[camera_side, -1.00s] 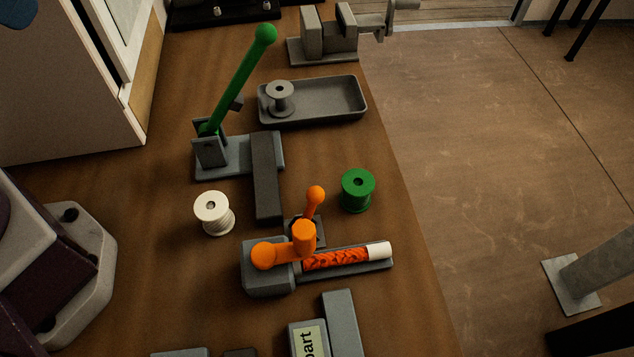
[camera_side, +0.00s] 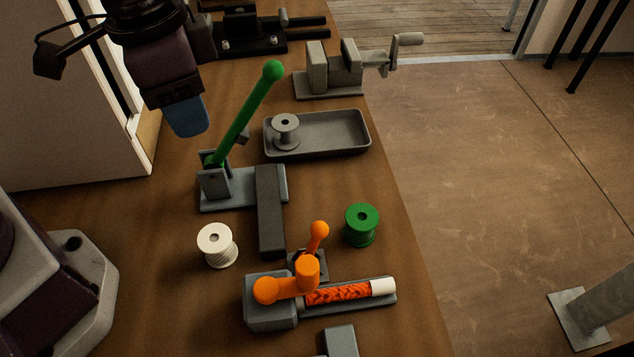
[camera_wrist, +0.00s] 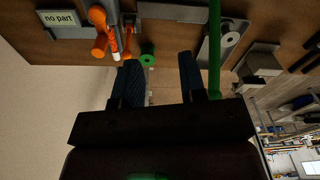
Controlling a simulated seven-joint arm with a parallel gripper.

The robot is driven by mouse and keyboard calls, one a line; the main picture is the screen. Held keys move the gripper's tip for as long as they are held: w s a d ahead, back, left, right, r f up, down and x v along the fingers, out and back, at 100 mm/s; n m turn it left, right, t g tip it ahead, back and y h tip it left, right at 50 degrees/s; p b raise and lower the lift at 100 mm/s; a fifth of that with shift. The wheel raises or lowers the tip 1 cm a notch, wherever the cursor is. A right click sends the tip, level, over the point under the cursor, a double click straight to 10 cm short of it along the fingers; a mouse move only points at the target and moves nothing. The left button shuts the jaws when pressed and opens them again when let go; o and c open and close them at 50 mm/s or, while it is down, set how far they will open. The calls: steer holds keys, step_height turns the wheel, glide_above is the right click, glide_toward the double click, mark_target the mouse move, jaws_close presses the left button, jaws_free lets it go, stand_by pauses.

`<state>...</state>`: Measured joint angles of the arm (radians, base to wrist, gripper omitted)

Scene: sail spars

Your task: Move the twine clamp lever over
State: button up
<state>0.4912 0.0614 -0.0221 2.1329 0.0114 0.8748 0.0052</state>
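A long green lever (camera_side: 243,117) with a ball knob leans up and right from its grey bracket in the side view; its rod also shows in the wrist view (camera_wrist: 215,50). An orange clamp with a short knobbed lever (camera_side: 318,238) sits on a grey block, beside an orange twisted cord (camera_side: 338,294) with a white end. I cannot tell for certain which lever the task names. My gripper (camera_wrist: 160,82) is open and empty in the wrist view. In the side view its blue finger (camera_side: 188,118) hangs left of the green lever, apart from it.
A white spool (camera_side: 217,246) and a green spool (camera_side: 362,225) stand on the bench. A grey tray (camera_side: 335,132) holds a grey spool. A vise (camera_side: 328,75) stands behind it. A "no part" sign (camera_wrist: 60,20) shows in the wrist view. A pale cabinet is at left.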

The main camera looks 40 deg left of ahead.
mark_target(321, 224)
steer(key=w+d+f+m, duration=0.1)
steer(key=d+f, duration=0.2)
steer(key=d, duration=0.1)
steer(key=w+d+f+m, duration=0.1)
steer(key=w+d+f, duration=0.1)
steer(key=d, duration=0.3)
steer(key=w+d+f+m, duration=0.1)
steer(key=d+f, duration=0.2)
steer(key=d, duration=0.2)
steer(key=shift+w+d+f+g, duration=0.1)
steer(key=shift+w+f+g, duration=0.1)
steer(key=shift+f+g, duration=0.15)
step_height(321, 224, down, 8)
steer(key=shift+r, duration=0.1)
steer(key=shift+w+r, duration=0.1)
steer(key=c, duration=0.5)
steer(key=shift+o, duration=0.2)
steer(key=shift+w+d, duration=0.1)
